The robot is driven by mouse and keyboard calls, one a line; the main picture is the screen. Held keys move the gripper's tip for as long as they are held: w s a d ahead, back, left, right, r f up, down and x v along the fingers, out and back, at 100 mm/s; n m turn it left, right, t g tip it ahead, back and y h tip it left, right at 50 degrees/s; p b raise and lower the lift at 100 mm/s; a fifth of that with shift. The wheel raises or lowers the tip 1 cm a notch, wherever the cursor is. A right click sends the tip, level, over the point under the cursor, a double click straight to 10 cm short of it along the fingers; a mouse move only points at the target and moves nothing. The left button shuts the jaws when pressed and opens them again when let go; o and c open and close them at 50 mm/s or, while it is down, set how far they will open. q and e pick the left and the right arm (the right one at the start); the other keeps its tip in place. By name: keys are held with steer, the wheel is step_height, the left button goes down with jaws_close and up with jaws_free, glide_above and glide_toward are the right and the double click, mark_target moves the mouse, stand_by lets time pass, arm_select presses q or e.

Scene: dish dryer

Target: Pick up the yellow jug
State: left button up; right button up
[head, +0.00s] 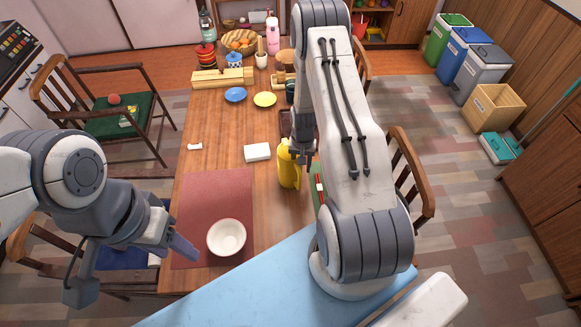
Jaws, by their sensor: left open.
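The yellow jug (288,172) stands upright on the wooden table, right of centre. My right gripper (302,160) points down at the jug's upper right side, very close to it or touching it. My own arm and gripper hide part of that side, so I cannot tell whether the jaws are closed on the jug. My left gripper (134,268) is open and empty, over the table's left edge, beside the red placemat and well away from the jug.
A white bowl (227,237) sits on the red placemat (207,205). A light blue surface (240,290) is at the front. Chairs flank the table.

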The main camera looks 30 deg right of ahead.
jaws_close()
stand_by(1.3)
